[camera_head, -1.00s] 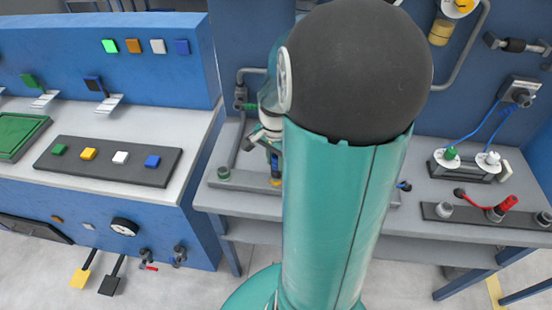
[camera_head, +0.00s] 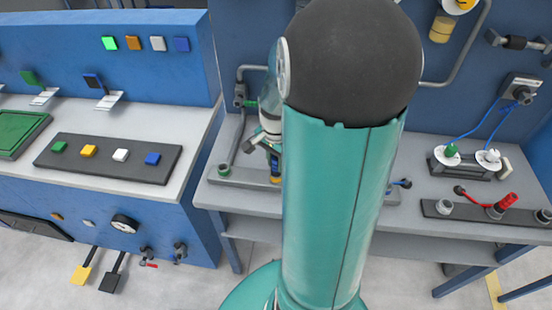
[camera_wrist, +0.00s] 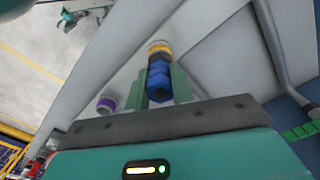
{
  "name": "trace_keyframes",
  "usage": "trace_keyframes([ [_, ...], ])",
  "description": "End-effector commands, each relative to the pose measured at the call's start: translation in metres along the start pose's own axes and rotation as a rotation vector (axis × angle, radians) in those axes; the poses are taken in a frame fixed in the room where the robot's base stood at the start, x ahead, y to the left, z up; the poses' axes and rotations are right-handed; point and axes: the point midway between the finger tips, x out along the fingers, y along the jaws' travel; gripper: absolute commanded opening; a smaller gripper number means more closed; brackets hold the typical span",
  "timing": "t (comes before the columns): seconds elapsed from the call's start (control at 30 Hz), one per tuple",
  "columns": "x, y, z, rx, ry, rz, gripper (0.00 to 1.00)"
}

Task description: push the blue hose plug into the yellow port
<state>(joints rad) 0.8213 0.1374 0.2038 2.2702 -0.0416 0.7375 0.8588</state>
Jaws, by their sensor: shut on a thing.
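My gripper's two green fingers (camera_wrist: 159,88) are shut on the blue hose plug (camera_wrist: 158,80) in the wrist view. The yellow port (camera_wrist: 159,49) shows as a yellow ring directly beyond the plug's far end, roughly in line with it. Plug and ring look touching or nearly so; I cannot tell how deep the plug sits. In the head view the yellow port (camera_head: 276,179) is low on the bench base, just left of my arm. My gripper (camera_head: 273,161) is right above it, partly hidden by my arm, and points down.
A purple-topped port (camera_wrist: 107,104) stands left of the fingers in the wrist view. A green port (camera_head: 223,169) sits on the same grey base (camera_head: 242,178). A grey pipe (camera_head: 240,130) rises behind it.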

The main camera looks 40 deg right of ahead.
Motion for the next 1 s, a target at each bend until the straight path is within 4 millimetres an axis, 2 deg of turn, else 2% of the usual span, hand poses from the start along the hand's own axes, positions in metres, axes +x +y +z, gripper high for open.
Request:
trace_keyframes([
  [0.2,0.001,0.0,0.0,0.0,0.0,0.0,0.0],
  [0.23,0.0,0.0,0.0,0.0,0.0,0.0,0.25],
  [0.3,0.0,0.0,0.0,0.0,0.0,0.0,0.39],
  [0.37,0.0,0.0,0.0,0.0,0.0,0.0,0.49],
  [0.63,0.0,0.0,0.0,0.0,0.0,0.0,0.49],
  [0.77,-0.007,-0.001,-0.001,-0.001,0.003,-0.001,0.49],
  [0.87,-0.022,-0.001,0.0,-0.002,0.005,-0.003,0.49],
  [1.0,-0.051,-0.001,-0.001,-0.001,0.005,-0.004,0.49],
])
